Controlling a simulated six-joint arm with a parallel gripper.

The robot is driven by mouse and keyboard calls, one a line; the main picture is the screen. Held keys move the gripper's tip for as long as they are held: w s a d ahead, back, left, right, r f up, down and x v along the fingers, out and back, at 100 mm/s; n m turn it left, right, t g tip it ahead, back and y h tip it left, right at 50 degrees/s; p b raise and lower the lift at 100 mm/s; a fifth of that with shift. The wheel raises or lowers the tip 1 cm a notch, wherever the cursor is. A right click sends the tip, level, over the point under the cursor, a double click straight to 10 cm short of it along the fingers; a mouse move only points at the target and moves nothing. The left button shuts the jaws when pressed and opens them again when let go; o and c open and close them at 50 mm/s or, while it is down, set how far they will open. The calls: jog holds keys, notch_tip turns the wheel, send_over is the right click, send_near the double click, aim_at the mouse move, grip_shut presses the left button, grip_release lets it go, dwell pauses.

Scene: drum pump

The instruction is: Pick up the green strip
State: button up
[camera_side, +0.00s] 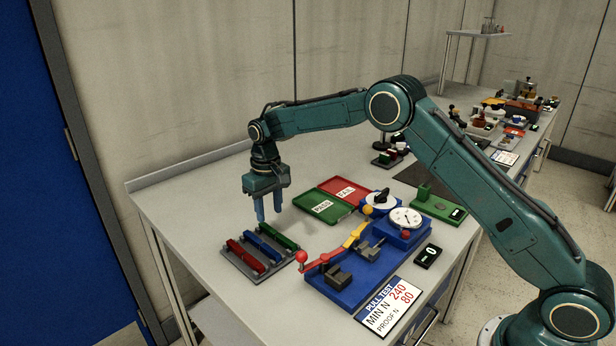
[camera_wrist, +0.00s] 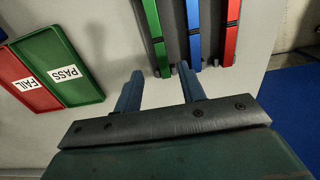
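The green strip (camera_side: 280,237) lies in a grey rack (camera_side: 240,266) beside a blue strip (camera_side: 264,248) and a red strip (camera_side: 246,258). In the wrist view the green strip (camera_wrist: 154,35) is at the top centre, left of the blue strip (camera_wrist: 194,30) and the red strip (camera_wrist: 231,35). My gripper (camera_side: 269,219) hangs above the table just behind the rack, fingers pointing down. In the wrist view my gripper (camera_wrist: 161,84) has its two blue fingers apart with nothing between them. The green strip lies just past the fingertips, untouched.
A green PASS tray (camera_side: 320,207) and a red FAIL tray (camera_side: 347,190) lie behind and right of the rack. A blue pull-test fixture (camera_side: 350,285) with a dial gauge (camera_side: 405,218) stands to the right. The table left of my gripper is clear.

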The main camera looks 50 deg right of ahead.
aim_at(269, 228)
jog(key=shift+w+a+f, duration=0.15)
jog(key=shift+f, duration=2.45)
grip_shut()
